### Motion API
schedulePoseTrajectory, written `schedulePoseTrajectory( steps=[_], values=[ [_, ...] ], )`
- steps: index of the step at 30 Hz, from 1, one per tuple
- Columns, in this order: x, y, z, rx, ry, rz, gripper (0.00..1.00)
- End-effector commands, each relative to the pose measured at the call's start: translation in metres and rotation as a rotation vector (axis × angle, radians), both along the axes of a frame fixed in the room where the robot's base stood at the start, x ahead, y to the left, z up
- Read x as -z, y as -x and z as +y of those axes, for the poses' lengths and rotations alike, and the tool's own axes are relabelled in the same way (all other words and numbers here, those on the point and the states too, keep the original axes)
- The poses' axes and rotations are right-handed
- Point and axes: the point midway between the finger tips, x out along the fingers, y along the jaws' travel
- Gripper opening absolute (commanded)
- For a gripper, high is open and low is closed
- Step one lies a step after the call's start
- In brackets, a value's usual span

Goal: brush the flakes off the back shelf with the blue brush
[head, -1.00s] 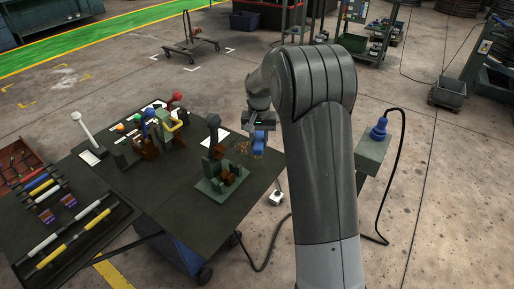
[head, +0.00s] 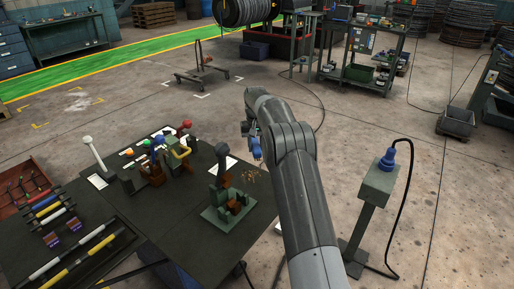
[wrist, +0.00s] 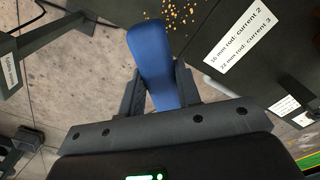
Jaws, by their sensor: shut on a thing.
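The blue brush (wrist: 152,60) is between the fingers of my gripper (wrist: 158,88), which is shut on it. In the head view the brush (head: 256,149) is partly hidden by my arm and shows above the flakes in the picture, near the table's far right edge. The tan and brown flakes (head: 249,176) lie scattered on the dark table top. They also show in the wrist view (wrist: 180,14), near the brush's far end. I cannot tell whether the brush touches the surface. The back shelf is not clearly distinct from the dark table top (head: 185,213).
A green fixture with brown blocks (head: 229,208) and a dark upright post (head: 222,160) stand left of the flakes. White label cards (wrist: 240,38) lie near them. A pedestal with a blue knob (head: 377,185) and a black cable stands to the right.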

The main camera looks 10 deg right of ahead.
Motion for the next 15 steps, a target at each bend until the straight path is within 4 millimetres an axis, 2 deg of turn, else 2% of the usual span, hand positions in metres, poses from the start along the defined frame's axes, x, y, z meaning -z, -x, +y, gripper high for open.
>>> schedulePoseTrajectory(
  steps=[15],
  values=[
    [0.046, 0.0, 0.0, 0.0, 0.0, 0.001, 0.12]
  ],
)
